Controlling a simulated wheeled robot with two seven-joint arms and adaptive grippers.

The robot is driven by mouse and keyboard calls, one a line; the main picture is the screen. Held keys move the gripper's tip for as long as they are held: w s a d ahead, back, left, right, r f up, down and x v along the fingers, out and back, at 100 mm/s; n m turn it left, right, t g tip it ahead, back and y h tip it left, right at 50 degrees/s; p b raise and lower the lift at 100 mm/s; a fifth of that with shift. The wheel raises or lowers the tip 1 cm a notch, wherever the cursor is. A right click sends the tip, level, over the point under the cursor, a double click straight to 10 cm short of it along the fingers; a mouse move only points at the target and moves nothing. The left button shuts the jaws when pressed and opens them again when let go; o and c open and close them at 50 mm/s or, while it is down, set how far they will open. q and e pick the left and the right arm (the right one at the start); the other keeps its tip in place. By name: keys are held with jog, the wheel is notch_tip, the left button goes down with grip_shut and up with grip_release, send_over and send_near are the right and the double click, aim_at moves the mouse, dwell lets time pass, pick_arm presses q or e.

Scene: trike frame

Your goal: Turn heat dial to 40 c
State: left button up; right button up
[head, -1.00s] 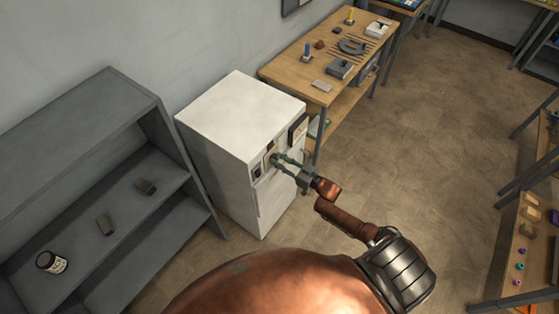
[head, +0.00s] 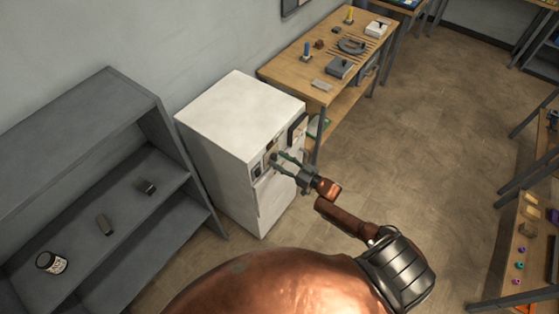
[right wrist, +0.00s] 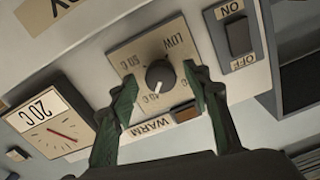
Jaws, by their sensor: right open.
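The heat dial (right wrist: 160,76) is a dark round knob on a beige plate (right wrist: 120,57) marked LOW and with temperature numbers. In the right wrist view it appears upside down. A pale pointer mark on the knob points toward the lower edge of the picture, near a number too blurred to read surely. My right gripper (right wrist: 160,78) is open, with one green finger on each side of the knob; I cannot tell whether they touch it. In the head view the right gripper (head: 277,158) is at the front of the white cabinet (head: 240,115). My left gripper is out of view.
An ON/OFF switch (right wrist: 238,36), a WARM label (right wrist: 150,127) with an amber lamp (right wrist: 185,112) and a gauge marked 20 C (right wrist: 48,125) surround the dial. A grey shelf (head: 110,100) stands left; a wooden workbench (head: 290,78) stands behind right.

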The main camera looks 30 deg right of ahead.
jog(key=shift+s, duration=0.1)
jog(key=v, duration=1.2)
jog(key=shift+d, duration=0.1)
jog(key=s+d+f+m+g+h+b, duration=0.15)
jog(key=s+f, duration=0.35)
jog(key=f, duration=0.6)
jog(key=s+f+g+h, duration=0.3)
jog(key=s+f, duration=0.2)
jog(key=f, duration=0.5)
jog(key=s+d+f+g+h, duration=0.1)
jog(key=s+f+g+h, duration=0.1)
jog(key=s+f, duration=0.65)
pick_arm(q)
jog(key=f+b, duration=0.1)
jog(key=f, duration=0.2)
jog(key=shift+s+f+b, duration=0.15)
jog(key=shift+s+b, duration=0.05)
jog(key=shift+b, duration=0.2)
pick_arm(e)
jog(key=s+a+f+g, duration=0.4)
jog(key=s+f, duration=0.6)
jog(key=s, duration=0.4)
jog(key=s+a+f+g, duration=0.5)
jog(key=s+f, duration=0.5)
jog(key=s, duration=0.4)
jog(key=shift+a+f+n, duration=0.35)
jog(key=shift+a, duration=0.85)
jog(key=shift+h, duration=0.25)
jog(key=shift+c, duration=0.2)
